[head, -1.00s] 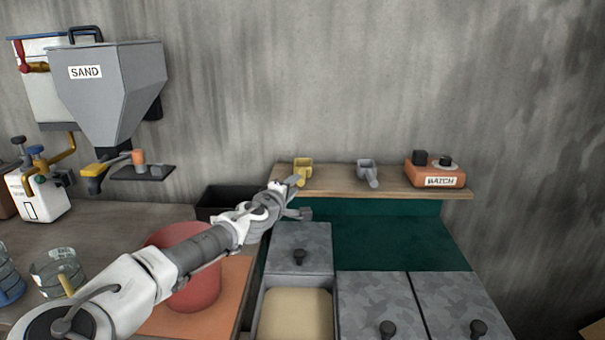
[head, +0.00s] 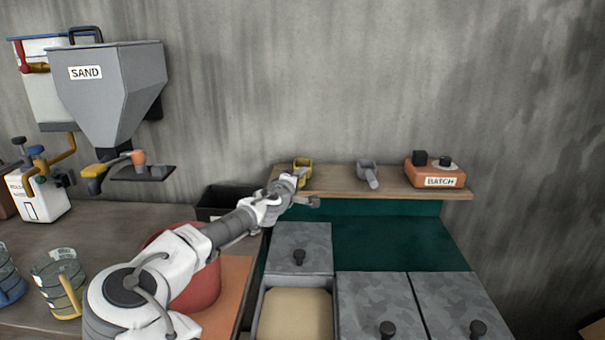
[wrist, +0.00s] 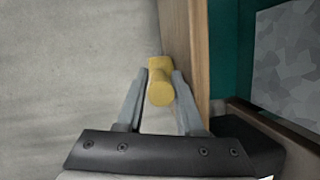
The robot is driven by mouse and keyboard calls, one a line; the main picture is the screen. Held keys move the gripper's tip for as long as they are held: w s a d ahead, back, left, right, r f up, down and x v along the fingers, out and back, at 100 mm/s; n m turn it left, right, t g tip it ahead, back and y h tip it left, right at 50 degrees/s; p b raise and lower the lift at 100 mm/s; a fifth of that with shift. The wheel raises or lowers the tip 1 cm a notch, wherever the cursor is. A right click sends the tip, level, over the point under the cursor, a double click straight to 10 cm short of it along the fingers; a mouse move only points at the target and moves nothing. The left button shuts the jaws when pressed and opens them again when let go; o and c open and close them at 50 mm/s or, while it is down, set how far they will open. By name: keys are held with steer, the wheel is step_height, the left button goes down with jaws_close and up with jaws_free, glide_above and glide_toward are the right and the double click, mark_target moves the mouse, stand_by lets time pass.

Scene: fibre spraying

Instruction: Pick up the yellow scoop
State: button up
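The yellow scoop (head: 303,164) stands on the left end of the wooden shelf (head: 335,181) on the back wall. In the wrist view the scoop (wrist: 159,84) has its rounded end toward me and lies between the two grey fingers of my gripper (wrist: 160,80). The fingers stand apart, with a small gap seeming to show beside the scoop. In the head view my gripper (head: 298,178) is at the scoop and hides its lower part and handle. Whether a finger touches the scoop, I cannot tell.
A grey scoop (head: 367,172) and an orange BATCH box (head: 436,175) stand further right on the shelf. Lidded grey bins (head: 375,291) and an open bin of tan material (head: 295,314) lie below. A red bucket (head: 199,287) is under my arm. A SAND hopper (head: 108,85) hangs at left.

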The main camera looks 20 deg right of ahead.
jaws_close()
steer(key=shift+r, duration=0.1)
